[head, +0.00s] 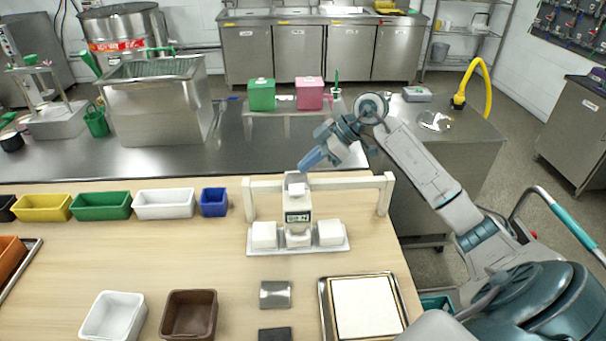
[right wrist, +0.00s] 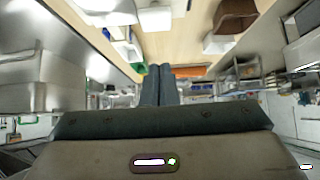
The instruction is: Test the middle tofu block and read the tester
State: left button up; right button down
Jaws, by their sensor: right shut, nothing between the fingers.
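A white force tester (head: 297,200) stands upright in a cream frame (head: 345,182), its foot over the middle tofu block (head: 298,240). Its small display (head: 298,217) shows what looks like 59 N, though the digits are small. The fingers also show closed together in the right wrist view (right wrist: 160,70). My left gripper is out of view.
Yellow (head: 43,207), green (head: 102,206), white (head: 164,204) and blue (head: 214,202) bins line the table's back left. White (head: 112,318) and brown (head: 189,316) tubs and a framed tray (head: 324,310) are in front. Bare wood lies left of the tester.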

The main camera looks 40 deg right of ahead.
aim_at(301, 189)
jog(key=f, duration=0.1)
jog(key=f+p, duration=0.1)
jog(key=f, duration=0.1)
jog(key=a+f, duration=0.1)
jog(key=shift+w+f+p, duration=0.15)
jog(key=shift+w+p, duration=0.15)
jog(key=shift+w, duration=0.1)
jog(key=shift+f, duration=0.5)
jog(key=shift+f, duration=0.95)
jog(key=shift+s+f, duration=0.2)
